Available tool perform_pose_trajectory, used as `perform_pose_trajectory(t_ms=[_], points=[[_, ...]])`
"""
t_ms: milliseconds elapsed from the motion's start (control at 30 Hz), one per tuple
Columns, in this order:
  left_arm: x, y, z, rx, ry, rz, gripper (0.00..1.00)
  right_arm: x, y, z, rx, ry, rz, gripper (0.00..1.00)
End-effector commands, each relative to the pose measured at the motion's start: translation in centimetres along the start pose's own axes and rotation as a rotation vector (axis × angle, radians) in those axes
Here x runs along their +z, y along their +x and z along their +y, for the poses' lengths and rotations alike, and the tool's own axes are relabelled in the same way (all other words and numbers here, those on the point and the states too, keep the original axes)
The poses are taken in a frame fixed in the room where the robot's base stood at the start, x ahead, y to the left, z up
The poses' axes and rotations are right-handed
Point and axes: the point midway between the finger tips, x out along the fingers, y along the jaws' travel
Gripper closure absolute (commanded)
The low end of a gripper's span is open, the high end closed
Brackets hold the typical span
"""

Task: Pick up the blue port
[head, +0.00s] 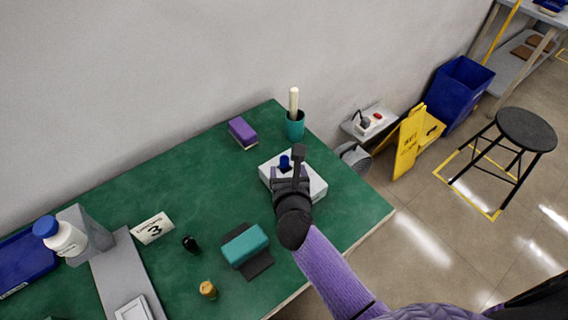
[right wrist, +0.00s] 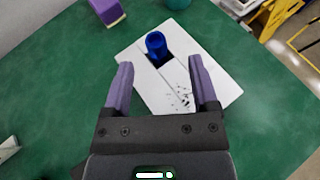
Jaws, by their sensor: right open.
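The blue port (head: 285,162) is a short blue cylinder with a hollow top. It stands upright on a white box (head: 316,187) near the right end of the green table. In the right wrist view the blue port (right wrist: 156,44) is beyond the fingertips, near the far edge of the white box (right wrist: 140,58). My right gripper (head: 292,172) is above the box. In the right wrist view its purple fingers (right wrist: 160,78) are open and apart, with nothing between them. The right hand hides part of the box in the head view. My left gripper is out of view.
A purple block (head: 242,133) and a teal cup (head: 295,125) holding a pale stick stand behind the box. A teal block on a dark stand (head: 246,246), a black piece (head: 190,243) and a brass piece (head: 208,289) are to the left. The table's right edge is close.

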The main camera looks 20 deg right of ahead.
Motion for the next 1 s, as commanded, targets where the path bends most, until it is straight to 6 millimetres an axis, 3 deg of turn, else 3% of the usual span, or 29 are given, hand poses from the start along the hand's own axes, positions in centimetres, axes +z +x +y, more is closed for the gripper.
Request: perform_pose_trajectory(t_ms=[200, 467, 833, 1000], points=[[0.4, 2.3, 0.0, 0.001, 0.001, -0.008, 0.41, -0.3, 4.3, 0.5, 0.000, -0.003, -0.001, 0.24], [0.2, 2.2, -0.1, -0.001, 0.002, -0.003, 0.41, 0.1, 4.8, 0.5, 0.000, -0.001, 0.000, 0.24], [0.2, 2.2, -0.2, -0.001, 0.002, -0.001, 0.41, 0.1, 4.8, 0.5, 0.000, -0.002, 0.000, 1.00], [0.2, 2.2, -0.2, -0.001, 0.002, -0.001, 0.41, 0.1, 4.8, 0.5, 0.000, -0.002, 0.000, 1.00]])
